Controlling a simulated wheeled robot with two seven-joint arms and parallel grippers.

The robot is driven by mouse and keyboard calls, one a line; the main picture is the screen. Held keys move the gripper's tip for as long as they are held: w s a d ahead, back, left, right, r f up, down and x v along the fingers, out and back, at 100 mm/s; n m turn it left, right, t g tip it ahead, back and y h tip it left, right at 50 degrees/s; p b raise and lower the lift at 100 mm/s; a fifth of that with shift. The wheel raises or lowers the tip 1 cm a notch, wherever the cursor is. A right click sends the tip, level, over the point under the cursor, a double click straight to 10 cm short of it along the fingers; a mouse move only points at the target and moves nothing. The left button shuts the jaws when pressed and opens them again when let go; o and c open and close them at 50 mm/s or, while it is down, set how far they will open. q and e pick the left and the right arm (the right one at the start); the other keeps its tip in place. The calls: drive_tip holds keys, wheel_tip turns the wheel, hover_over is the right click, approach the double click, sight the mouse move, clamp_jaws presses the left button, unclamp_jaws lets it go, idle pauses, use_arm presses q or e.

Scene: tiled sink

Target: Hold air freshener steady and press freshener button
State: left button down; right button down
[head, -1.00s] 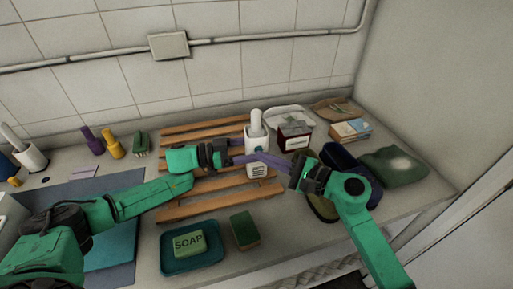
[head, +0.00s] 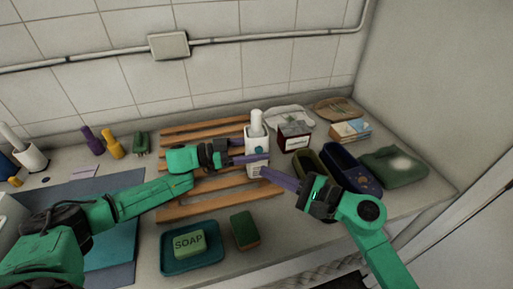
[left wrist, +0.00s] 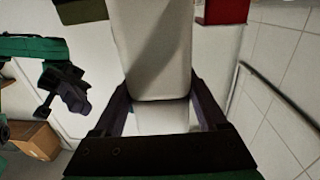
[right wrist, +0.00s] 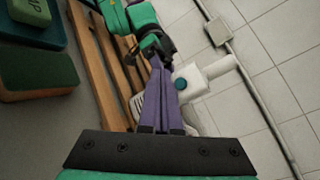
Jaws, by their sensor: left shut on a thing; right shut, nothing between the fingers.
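The air freshener (head: 257,133) is a white upright body with a rounded white top, standing at the right end of the wooden slatted rack. Its round teal button shows on the front in the right wrist view (right wrist: 182,84). My left gripper (head: 252,157) is shut on the freshener from the left; the white body fills the space between its fingers in the left wrist view (left wrist: 158,60). My right gripper (head: 266,173) is shut and empty. Its purple fingertips are just in front of the freshener, below and right of the button; I cannot tell whether they touch it.
The wooden rack (head: 180,212) lies under the left arm. A teal tray (head: 215,258) with soap and a green sponge (head: 244,230) are in front. A dark red box (head: 293,139), a blue container (head: 350,172) and a green cloth (head: 395,165) crowd the right side.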

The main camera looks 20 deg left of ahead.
idle(0.3)
use_arm(q)
unclamp_jaws()
